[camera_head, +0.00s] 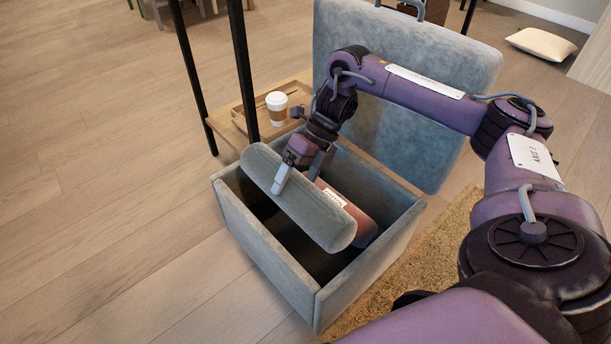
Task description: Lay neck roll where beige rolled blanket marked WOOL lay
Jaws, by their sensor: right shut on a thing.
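My right gripper (285,178) is shut on a grey-blue roll, which looks like the neck roll (312,208). The roll lies slanted across the top of an open grey storage box (262,245), its far end reaching the box's left rim. A reddish-brown roll (352,212) with a white label lies in the box, partly hidden behind the neck roll; the label's print is too small to read. I see no beige rolled blanket. My left gripper is not in view.
The box's padded lid (405,110) stands open behind it. A small wooden side table (238,128) with a paper cup (277,108) and dark posts stands behind left. A shaggy tan rug (425,262) lies right of the box; the wooden floor at left is clear.

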